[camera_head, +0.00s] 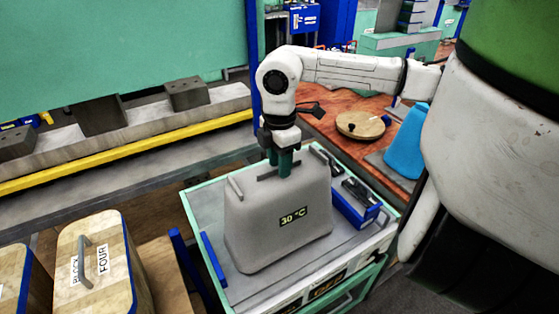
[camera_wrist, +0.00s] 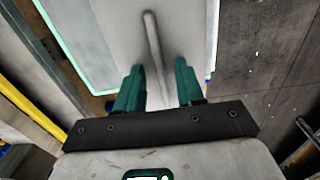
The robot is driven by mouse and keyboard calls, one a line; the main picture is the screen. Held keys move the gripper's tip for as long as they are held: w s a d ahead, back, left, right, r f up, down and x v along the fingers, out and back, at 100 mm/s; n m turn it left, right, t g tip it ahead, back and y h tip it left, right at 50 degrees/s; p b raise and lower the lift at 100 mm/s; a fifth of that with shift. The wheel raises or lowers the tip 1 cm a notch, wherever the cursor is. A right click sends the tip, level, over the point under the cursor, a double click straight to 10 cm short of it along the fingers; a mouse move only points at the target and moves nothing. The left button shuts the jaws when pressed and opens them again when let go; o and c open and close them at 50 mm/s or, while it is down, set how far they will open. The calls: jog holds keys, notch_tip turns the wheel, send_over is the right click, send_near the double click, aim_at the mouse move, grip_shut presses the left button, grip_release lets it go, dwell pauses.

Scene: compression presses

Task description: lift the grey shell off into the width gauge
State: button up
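The grey shell (camera_head: 262,232) is a large, rounded, tapering block with a "30 °C" label, standing on a grey-topped cart. It has light handles at its left and right upper edges. My gripper (camera_head: 284,168) points down at the middle of the shell's top. In the wrist view my gripper (camera_wrist: 159,88) has its two green fingers apart, with a slim bar handle (camera_wrist: 152,42) running in between them. A gap shows on both sides of the bar. Whether the fingertips touch the shell's top is unclear. I cannot pick out the width gauge with certainty.
A blue tray (camera_head: 357,206) with dark items sits right of the shell on the cart (camera_head: 217,216). A wooden block marked "BLOCK FOUR" (camera_head: 112,266) stands at the lower left. An orange-brown table (camera_head: 320,122) with a round wooden disc (camera_head: 361,125) and a blue shape (camera_head: 405,142) is behind right.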

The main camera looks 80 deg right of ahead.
notch_tip(320, 180, up, 11)
jog(key=b, duration=0.2)
dwell(0.5)
jog(key=shift+f, duration=0.15)
dwell(0.4)
